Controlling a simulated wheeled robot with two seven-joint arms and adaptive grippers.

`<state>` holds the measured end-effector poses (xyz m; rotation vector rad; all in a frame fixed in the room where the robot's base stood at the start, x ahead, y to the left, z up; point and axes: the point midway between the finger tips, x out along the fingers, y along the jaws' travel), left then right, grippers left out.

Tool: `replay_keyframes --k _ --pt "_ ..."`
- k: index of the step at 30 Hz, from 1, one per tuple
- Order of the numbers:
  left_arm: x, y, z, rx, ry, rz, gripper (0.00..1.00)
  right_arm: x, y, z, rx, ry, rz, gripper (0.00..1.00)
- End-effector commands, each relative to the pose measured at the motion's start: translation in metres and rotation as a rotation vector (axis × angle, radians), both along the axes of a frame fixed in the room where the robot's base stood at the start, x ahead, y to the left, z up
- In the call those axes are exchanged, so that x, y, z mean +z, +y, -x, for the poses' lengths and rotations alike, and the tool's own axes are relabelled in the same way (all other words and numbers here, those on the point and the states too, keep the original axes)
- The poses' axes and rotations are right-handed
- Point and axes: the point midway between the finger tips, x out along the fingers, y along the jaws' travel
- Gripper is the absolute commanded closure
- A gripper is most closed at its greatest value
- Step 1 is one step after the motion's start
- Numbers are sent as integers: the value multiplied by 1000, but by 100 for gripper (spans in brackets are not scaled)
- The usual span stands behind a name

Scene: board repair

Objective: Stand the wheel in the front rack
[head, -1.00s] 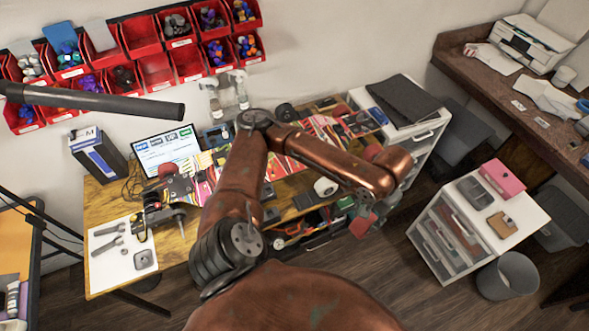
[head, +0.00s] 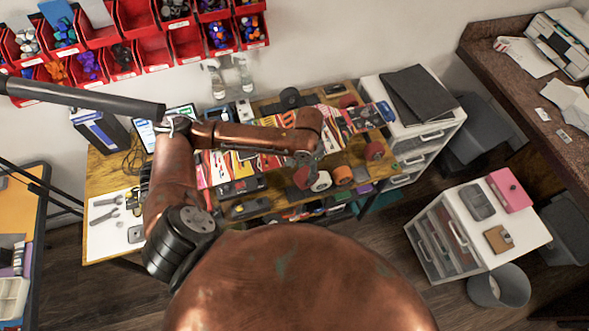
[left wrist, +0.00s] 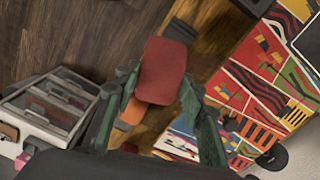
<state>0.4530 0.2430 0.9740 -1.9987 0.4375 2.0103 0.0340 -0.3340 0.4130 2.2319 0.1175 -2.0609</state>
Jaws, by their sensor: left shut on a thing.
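A red wheel (left wrist: 162,70) sits between the green fingers of my left gripper (left wrist: 158,95) in the left wrist view, and the gripper is shut on it. In the head view the left gripper (head: 303,160) is over the front part of the wooden workbench, with the red wheel (head: 301,178) below it, partly hidden. A white wheel (head: 322,181) is right beside it, and an orange wheel (head: 343,174) is further right. Dark blocks (head: 250,207) lie along the bench's front edge; I cannot tell which is the front rack. My right gripper is not in view.
Another red wheel (head: 374,150) is at the bench's right end. Colourful decks (head: 230,168) cover the middle of the bench. A white drawer unit (head: 415,130) adjoins it on the right. Tools lie on a white sheet (head: 105,238) at the left.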

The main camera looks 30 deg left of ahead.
Motion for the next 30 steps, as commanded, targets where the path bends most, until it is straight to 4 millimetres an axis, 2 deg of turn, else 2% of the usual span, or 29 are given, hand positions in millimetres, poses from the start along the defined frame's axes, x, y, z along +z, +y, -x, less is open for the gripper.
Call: replay_keyframes --k 1,3,7,11,17,30 --pt "-7 8 2 -51 6 -5 88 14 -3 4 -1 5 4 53" --pt "-22 17 3 -132 3 -13 88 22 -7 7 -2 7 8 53" --pt "-42 29 5 -243 2 -25 88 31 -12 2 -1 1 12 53" --pt "-52 34 6 -293 0 -32 88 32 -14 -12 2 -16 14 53" --pt "-60 34 6 -300 -1 -33 88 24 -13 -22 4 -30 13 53" --pt "-94 34 6 -298 0 -33 88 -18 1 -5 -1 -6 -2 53"
